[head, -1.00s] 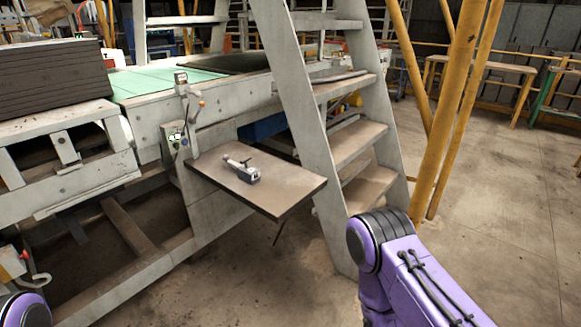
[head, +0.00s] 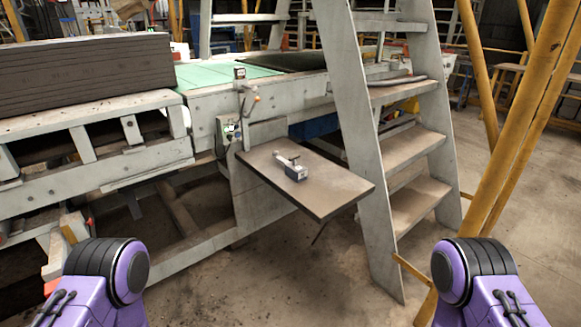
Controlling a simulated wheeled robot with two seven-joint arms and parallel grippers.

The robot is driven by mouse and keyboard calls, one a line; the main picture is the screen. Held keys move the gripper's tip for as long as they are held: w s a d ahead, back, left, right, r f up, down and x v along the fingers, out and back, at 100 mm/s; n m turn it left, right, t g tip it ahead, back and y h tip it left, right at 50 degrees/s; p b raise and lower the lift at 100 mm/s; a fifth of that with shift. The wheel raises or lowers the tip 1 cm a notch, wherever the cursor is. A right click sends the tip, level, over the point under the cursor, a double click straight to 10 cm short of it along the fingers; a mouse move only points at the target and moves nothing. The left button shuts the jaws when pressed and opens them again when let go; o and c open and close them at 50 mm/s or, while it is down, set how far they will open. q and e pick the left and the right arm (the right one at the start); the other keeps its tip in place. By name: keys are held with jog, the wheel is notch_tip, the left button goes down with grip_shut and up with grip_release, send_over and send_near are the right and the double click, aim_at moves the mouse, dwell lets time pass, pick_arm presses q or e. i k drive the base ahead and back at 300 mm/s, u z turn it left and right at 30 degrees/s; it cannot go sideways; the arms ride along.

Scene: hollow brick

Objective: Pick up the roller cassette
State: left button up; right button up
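A small grey device with a dark block at one end, which looks like the roller cassette (head: 293,172), lies on a brown shelf (head: 335,190) that juts out from the machine. Nothing touches it. Purple links of my two arms show at the bottom left and bottom right of the head view. Both my grippers are out of view. The arms are well apart from the shelf.
A grey metal ladder (head: 357,130) with steps stands right beside the shelf. Yellow posts (head: 513,130) rise at the right. A dark stack of boards (head: 85,75) lies on the machine frame at the left. Concrete floor (head: 300,275) in front of the shelf is clear.

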aim_at(295, 171)
jog(key=k, duration=0.35)
jog(key=z, duration=0.85)
jog(key=i, duration=1.05)
jog(key=u, duration=0.3)
